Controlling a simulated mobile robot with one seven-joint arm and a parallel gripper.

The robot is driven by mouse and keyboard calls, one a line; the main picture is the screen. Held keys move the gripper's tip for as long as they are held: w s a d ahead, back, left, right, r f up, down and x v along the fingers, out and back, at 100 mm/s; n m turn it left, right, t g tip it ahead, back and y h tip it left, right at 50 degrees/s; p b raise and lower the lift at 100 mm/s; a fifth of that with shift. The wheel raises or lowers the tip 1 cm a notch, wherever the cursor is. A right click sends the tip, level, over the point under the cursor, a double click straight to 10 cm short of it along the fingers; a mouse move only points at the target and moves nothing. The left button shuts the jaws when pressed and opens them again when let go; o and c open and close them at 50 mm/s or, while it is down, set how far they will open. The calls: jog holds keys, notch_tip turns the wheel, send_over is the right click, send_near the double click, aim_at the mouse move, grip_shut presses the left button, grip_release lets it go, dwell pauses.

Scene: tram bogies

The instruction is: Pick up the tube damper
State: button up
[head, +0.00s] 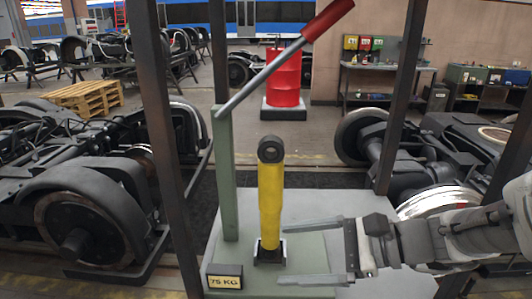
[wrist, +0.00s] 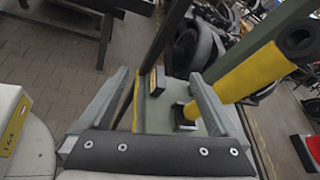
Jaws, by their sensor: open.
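The tube damper (head: 270,205) is a yellow tube with a black eye at its top. It stands upright in a dark holder (head: 268,257) on a green base plate (head: 325,245). My gripper (head: 283,253) comes in from the right, fingers open and empty, its tips just right of the damper's lower part. The right finger hides part of the area by the holder.
A green post (head: 223,180) with a red-handled lever (head: 290,65) rises beside the damper. Dark frame uprights (head: 170,150) stand around the plate. A "75 KG" block (head: 225,282) sits at its front left corner. Bogies (head: 85,200) flank both sides.

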aim_at(281, 195)
jog(key=w+d+m+t+y+b, duration=0.1)
jog(key=w+d+m+t+b, duration=0.1)
jog(key=w+d+m+t, duration=0.6)
jog(key=shift+m+g, duration=0.4)
jog(key=x, duration=1.2)
jog(key=shift+w+a+r, duration=0.1)
jog(key=shift+w+a, duration=0.15)
jog(key=shift+w, duration=0.1)
jog(key=x, duration=0.5)
jog(key=shift+s+a+r, duration=0.15)
jog(key=shift+a, duration=0.15)
jog(key=shift+c, duration=0.4)
grip_shut()
jog(key=shift+r, duration=0.1)
